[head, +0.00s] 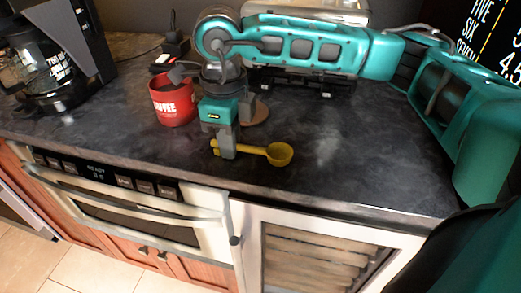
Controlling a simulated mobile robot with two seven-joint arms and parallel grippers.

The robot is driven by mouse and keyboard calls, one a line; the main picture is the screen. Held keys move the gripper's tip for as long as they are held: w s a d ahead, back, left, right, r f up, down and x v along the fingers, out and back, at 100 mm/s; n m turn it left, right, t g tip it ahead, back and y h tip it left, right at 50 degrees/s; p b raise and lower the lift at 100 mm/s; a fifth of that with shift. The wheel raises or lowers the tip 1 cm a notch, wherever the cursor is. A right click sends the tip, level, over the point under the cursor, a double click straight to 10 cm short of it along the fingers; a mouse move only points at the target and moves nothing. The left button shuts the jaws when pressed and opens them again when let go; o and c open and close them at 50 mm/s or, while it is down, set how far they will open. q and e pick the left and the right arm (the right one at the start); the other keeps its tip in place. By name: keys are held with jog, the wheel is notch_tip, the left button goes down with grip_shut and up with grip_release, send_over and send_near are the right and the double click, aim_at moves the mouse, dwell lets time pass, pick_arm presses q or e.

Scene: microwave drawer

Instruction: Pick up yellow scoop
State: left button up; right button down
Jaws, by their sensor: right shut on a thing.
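The yellow scoop (279,154) is at the front part of the dark countertop, its bowl to the right and its handle running left. My right gripper (224,152) points down over the handle and is shut on it; a short end of the handle shows left of the fingers. I cannot tell whether the scoop touches the counter or is just above it. My left gripper is not in view.
A red coffee can (173,103) stands close left of my right gripper. A black coffee maker (62,65) stands at the far left. The countertop (340,170) is clear to the right of the scoop. Below its front edge is a microwave drawer (135,215).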

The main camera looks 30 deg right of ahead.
jog(key=shift+r, duration=0.15)
notch_tip(320, 180, up, 20)
jog(key=p, duration=0.2)
jog(key=shift+p, duration=0.35)
jog(key=shift+f, duration=0.2)
dwell(0.7)
